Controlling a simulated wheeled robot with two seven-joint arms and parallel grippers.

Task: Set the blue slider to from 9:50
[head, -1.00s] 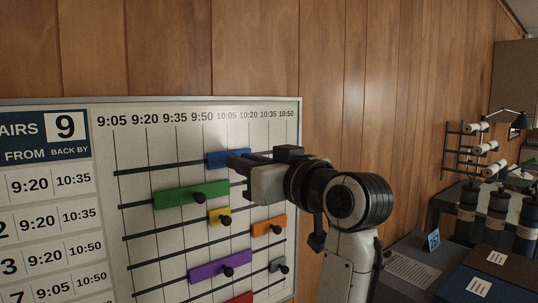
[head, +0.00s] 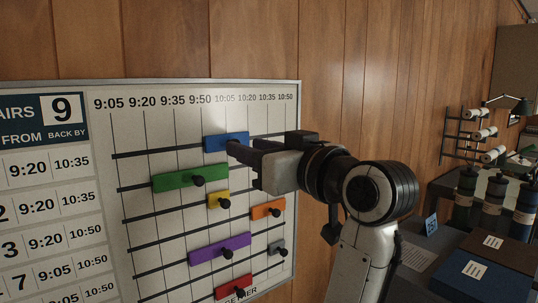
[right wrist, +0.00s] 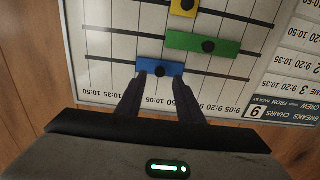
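The blue slider (head: 225,142) sits on the top rail of the wall board, below the time labels. Its left end is close to the 9:50 line and its body extends right past 10:05. It also shows in the right wrist view (right wrist: 174,69), upside down, with its black knob (right wrist: 158,72). My right gripper (head: 230,150) is in front of the slider and hides its knob in the head view. In the right wrist view its two fingertips (right wrist: 160,76) are apart on either side of the knob, with gaps. Whether they reach knob depth is unclear. My left gripper is out of view.
Below are the green slider (head: 180,181), yellow slider (head: 213,201), orange slider (head: 265,211), purple slider (head: 215,250), grey slider (head: 275,247) and red slider (head: 227,288). A table (head: 413,230) with binders and bottles stands at the right.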

